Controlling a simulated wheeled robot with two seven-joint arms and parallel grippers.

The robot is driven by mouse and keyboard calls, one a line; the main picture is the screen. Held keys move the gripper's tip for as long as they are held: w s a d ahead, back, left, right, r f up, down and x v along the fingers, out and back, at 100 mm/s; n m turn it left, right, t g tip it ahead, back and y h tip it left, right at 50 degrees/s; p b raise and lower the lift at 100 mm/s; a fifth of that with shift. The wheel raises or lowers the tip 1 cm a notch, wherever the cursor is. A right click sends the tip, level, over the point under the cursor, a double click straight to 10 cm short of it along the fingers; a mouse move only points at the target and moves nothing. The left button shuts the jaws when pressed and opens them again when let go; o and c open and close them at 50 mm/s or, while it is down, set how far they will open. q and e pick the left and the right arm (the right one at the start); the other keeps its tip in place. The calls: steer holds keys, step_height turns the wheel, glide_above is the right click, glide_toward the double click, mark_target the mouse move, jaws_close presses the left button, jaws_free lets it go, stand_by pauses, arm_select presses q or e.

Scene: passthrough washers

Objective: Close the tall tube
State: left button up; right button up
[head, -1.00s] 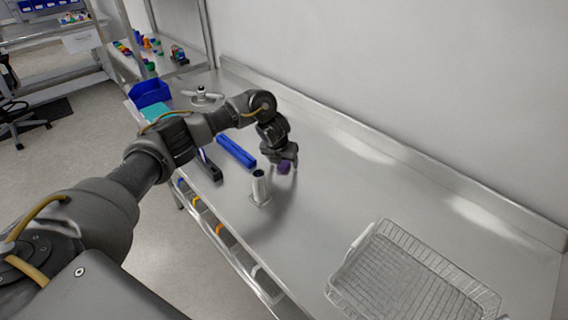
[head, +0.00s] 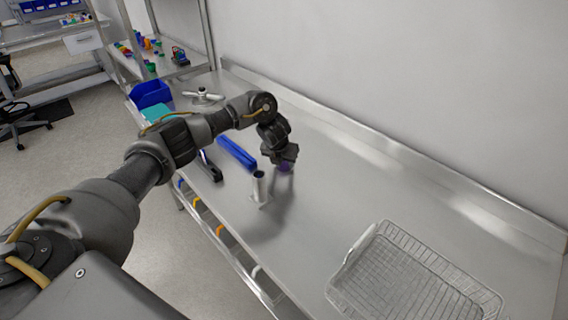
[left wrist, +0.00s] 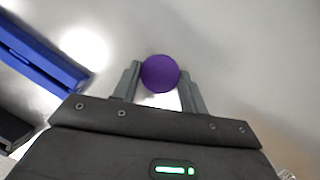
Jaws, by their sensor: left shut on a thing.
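The tall tube (head: 259,187) is a grey metal cylinder standing upright on the steel table, with a dark open top. My left gripper (head: 284,163) is behind and to the right of the tube in the head view, apart from it. It is shut on a round purple cap (head: 285,168). In the left wrist view the purple cap (left wrist: 160,73) sits between the two fingers (left wrist: 160,88). The tube cannot be made out in the left wrist view. My right gripper is in neither view.
A long blue block (head: 236,153) lies left of the tube, and it also shows in the left wrist view (left wrist: 38,52). A dark object (head: 210,168) lies near the table's front edge. A wire basket (head: 405,285) stands at right. A blue bin (head: 150,93) stands at the far left.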

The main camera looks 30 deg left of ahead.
mark_target(283, 165)
arm_select(q)
steer(key=shift+r+b, duration=0.3)
steer(key=shift+r, duration=0.2)
steer(key=v, duration=0.3)
steer(key=shift+w+r, duration=0.25)
steer(key=shift+w, duration=0.05)
steer(key=s+d+r+p, duration=0.2)
steer(key=s+r, duration=0.6)
steer(key=s, duration=0.5)
steer(key=shift+s+r, duration=0.2)
steer(key=shift+r, duration=0.1)
